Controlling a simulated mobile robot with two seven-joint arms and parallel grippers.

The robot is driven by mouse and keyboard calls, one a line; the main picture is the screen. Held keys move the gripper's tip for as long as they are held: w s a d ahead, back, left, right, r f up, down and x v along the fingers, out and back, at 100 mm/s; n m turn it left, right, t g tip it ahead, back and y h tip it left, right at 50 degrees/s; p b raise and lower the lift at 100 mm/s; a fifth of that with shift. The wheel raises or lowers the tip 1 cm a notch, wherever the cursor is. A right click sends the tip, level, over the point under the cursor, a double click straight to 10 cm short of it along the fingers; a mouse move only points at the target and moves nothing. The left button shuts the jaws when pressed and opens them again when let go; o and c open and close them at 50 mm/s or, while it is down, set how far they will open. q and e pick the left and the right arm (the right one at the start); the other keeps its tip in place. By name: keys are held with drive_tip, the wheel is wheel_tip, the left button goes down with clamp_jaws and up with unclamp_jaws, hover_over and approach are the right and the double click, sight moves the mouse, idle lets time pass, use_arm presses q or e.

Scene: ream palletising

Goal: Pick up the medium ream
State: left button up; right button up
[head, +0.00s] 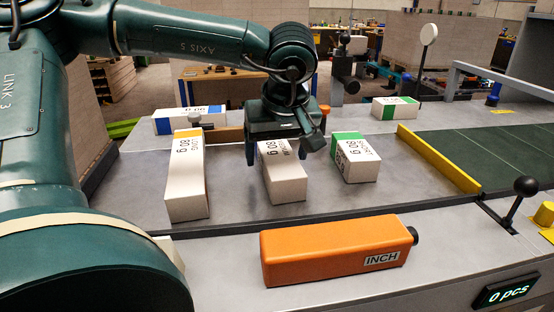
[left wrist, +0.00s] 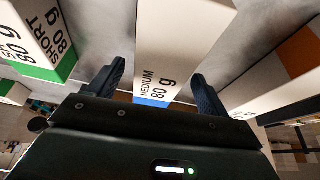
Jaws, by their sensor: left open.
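The medium ream (head: 283,180) is a white box lettered MEDIUM 80 g, lying on the grey table in the middle of the head view. In the left wrist view the medium ream (left wrist: 168,40) shows a blue band at its near end. My left gripper (head: 282,146) is over its far end, pointing down. In the left wrist view my left gripper (left wrist: 158,76) is open, with one finger on each side of the ream and gaps between. The arm and gripper hide the ream's far end in the head view. My right gripper is not in view.
A yellow-banded long ream (head: 187,185) lies to the left and a green-banded short ream (head: 358,165) to the right. A blue-banded ream (head: 175,124) and another green-banded ream (head: 395,107) lie farther back. An orange INCH box (head: 330,248) is in front. A yellow bar (head: 437,158) edges the green belt.

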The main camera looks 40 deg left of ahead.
use_arm(q)
drive_tip(key=shift+f, duration=0.1)
drive_tip(key=c, duration=1.3)
